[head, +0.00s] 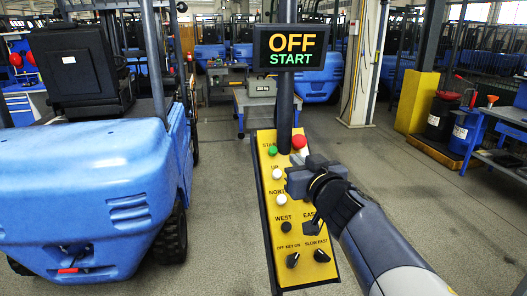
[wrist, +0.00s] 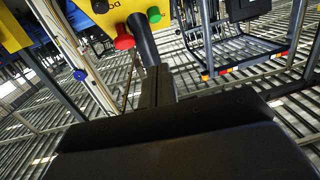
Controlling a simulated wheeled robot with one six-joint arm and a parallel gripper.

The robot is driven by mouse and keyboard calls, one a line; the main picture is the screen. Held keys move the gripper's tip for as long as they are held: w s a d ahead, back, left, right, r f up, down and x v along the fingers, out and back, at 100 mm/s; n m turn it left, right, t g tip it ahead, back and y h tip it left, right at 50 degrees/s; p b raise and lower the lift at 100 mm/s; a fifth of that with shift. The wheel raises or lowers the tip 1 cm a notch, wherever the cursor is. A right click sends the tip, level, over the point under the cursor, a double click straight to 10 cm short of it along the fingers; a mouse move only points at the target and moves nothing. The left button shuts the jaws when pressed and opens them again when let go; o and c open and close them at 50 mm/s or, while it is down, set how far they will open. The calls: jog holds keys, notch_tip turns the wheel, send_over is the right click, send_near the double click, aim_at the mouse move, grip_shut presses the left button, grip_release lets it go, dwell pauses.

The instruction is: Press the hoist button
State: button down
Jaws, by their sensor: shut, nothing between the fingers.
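The yellow control panel (head: 262,215) hangs in the middle of the head view. It has a green button (head: 272,150) under "START" and a red mushroom button (head: 299,142). A white button (head: 277,174) sits under "UP", and another white one (head: 280,201) under "NORTH". My gripper (head: 292,182) is shut and empty in front of the panel's right column. It hides the controls behind it, between the red button and "EAST". I cannot tell whether it touches the panel. The wrist view shows my closed fingers (wrist: 157,84), the red button (wrist: 124,38) and the green button (wrist: 154,15).
A black display (head: 290,47) reading "OFF START" is on the dark post above the panel. Black knobs (head: 292,260) sit low on the panel. A blue forklift (head: 80,190) stands at left. A yellow column base (head: 417,100) and a bench stand at right. Floor between is clear.

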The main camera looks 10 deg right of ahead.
jog(key=shift+w, duration=0.1)
jog(key=b, duration=0.2)
send_near(275, 152)
jog(key=w+r, duration=0.2)
jog(key=w, duration=0.1)
jog(key=w+r, duration=0.1)
jog(key=shift+w+a+r, duration=0.25)
jog(key=shift+r, duration=0.15)
jog(key=shift+w+f+b, duration=0.7)
jog(key=shift+f+b, duration=0.15)
jog(key=shift+f, duration=0.15)
jog(key=shift+w+a+f, duration=0.1)
jog(key=shift+w+f, duration=0.25)
jog(key=shift+w, duration=0.2)
jog(key=shift+w+f+b, duration=0.5)
jog(key=shift+f+b, duration=0.05)
jog(key=shift+f, duration=0.25)
jog(key=shift+r, duration=0.1)
